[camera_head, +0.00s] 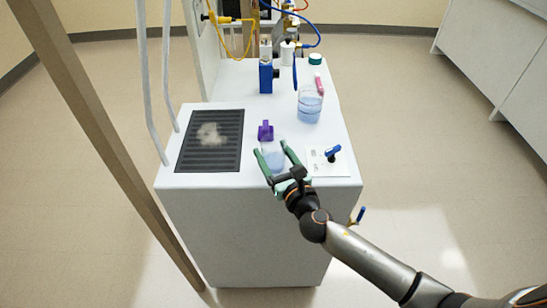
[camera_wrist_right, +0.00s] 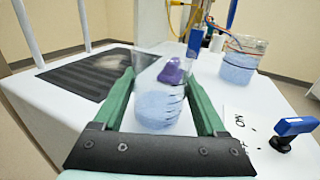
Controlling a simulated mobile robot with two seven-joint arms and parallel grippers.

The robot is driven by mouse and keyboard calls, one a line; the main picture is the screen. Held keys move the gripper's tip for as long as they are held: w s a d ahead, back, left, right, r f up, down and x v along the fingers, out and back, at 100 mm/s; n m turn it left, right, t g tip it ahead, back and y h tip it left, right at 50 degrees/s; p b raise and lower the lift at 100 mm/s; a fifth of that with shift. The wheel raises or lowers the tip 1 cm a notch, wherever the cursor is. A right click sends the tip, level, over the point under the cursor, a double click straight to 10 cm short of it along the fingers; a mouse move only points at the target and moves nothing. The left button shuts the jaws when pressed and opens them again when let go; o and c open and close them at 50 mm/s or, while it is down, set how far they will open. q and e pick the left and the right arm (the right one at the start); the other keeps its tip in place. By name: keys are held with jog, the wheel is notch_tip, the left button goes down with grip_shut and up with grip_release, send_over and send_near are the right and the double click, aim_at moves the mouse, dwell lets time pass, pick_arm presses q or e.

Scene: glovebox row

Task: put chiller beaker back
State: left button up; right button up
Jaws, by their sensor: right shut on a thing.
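A clear beaker (camera_head: 272,156) with pale blue contents is between the green fingers of my right gripper (camera_head: 279,158), at the front of the white bench top. The beaker also shows in the right wrist view (camera_wrist_right: 157,108), upright, with the fingers on either side of it. My right gripper is shut on this beaker. Whether its base touches the bench top is hard to tell. A second, larger beaker (camera_head: 310,106) with blue liquid stands farther back on the right, and shows in the right wrist view (camera_wrist_right: 240,62). My left gripper is not in view.
A purple object (camera_head: 265,131) is just behind the held beaker. A black ribbed mat (camera_head: 211,152) with a pale patch lies at left. A blue-handled valve (camera_head: 332,152) stands on a labelled plate at right. A blue block (camera_head: 266,78) and a pink-labelled bottle (camera_head: 318,80) stand behind.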

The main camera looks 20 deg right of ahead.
jog(key=shift+f, duration=0.15)
jog(key=shift+f, duration=0.2)
jog(key=o, duration=1.4)
jog(key=shift+o, duration=0.2)
jog(key=shift+r, duration=0.1)
